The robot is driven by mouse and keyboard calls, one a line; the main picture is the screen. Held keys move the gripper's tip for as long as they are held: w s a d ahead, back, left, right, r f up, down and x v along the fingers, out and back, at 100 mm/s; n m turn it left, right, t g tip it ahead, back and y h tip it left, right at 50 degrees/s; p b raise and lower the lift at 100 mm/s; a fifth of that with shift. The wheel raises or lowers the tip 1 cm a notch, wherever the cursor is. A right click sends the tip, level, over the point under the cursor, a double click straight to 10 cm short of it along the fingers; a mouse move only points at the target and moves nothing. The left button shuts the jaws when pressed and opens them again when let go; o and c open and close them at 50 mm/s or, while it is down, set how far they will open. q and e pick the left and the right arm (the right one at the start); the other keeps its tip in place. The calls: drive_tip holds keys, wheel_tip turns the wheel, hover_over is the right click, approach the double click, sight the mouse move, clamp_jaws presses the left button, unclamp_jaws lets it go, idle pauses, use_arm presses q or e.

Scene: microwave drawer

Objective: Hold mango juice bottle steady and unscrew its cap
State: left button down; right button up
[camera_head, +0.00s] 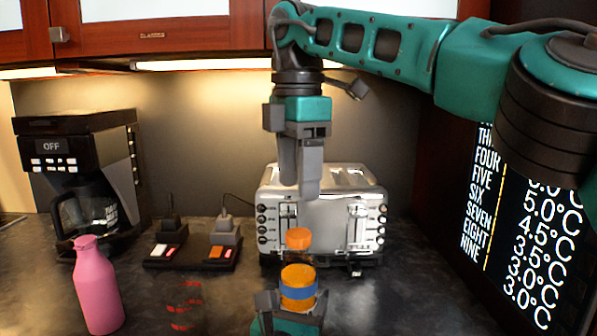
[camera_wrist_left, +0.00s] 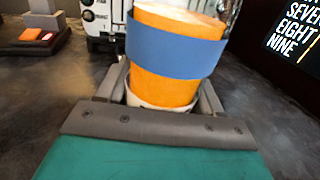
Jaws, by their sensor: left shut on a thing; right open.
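The mango juice bottle (camera_head: 298,275) is upright, orange with a blue band, at the front centre of the head view. It also shows close up in the left wrist view (camera_wrist_left: 175,50), its top cut off. My left gripper (camera_head: 291,303) is shut around the bottle's lower part. The orange cap (camera_head: 298,238) shows above the bottle body; whether it is still joined through the pale neck area is hard to tell. My right gripper (camera_head: 299,190) points down above the cap, apart from it, open and empty.
A silver toaster (camera_head: 335,222) stands behind the bottle. A coffee maker (camera_head: 80,170), a pink bottle (camera_head: 96,288), a red-striped glass (camera_head: 185,305) and a power strip (camera_head: 194,252) are to the left. A dark text panel (camera_head: 525,235) is at right. Counter right of the bottle is clear.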

sight(299, 233)
drive_tip(key=m, duration=0.5)
drive_tip(key=shift+f, duration=4)
